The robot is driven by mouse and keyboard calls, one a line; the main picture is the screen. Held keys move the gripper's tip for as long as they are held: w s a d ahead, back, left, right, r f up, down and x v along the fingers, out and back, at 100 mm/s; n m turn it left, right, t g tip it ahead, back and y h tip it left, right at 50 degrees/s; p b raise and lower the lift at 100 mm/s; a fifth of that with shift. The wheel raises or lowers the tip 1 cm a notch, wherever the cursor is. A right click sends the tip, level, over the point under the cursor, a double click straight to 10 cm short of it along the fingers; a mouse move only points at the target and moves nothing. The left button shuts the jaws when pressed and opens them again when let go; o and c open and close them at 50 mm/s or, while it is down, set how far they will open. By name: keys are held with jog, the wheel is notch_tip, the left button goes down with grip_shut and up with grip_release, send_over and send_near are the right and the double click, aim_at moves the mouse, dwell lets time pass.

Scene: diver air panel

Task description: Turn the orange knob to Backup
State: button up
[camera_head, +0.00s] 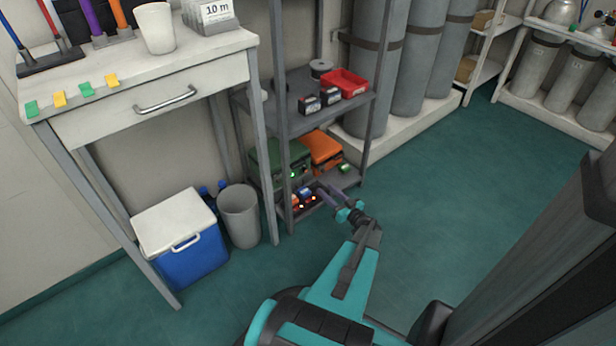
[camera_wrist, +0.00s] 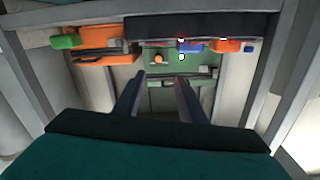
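In the wrist view the orange item (camera_wrist: 228,45) and the blue item (camera_wrist: 190,44) are near the top, beyond my fingers; whether either is a knob I cannot tell. My gripper (camera_head: 325,194) reaches toward the lowest shelf. In the wrist view its two fingers (camera_wrist: 158,84) are apart with nothing between them.
The shelf rack (camera_head: 338,112) holds a green case (camera_head: 270,155), an orange case (camera_head: 322,150) and a red bin (camera_head: 345,83). A grey waste bin (camera_head: 240,214) and blue cooler (camera_head: 190,250) stand left. Grey cylinders (camera_head: 416,60) stand behind. Green floor (camera_head: 440,180) is clear right.

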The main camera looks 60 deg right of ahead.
aim_at(305, 172)
jog(key=b+x, duration=0.4)
jog(key=x, duration=0.9)
jog(key=shift+w+d+f+b, duration=0.1)
jog(key=shift+w+d+b, duration=0.05)
jog(key=shift+b, duration=0.2)
grip_shut()
jog(key=shift+a, duration=0.75)
jog(key=shift+w+d, duration=0.1)
jog(key=shift+d, duration=0.25)
jog(key=shift+w+d+p, duration=0.1)
jog(key=shift+d+p, duration=0.1)
jog(key=shift+p, duration=0.2)
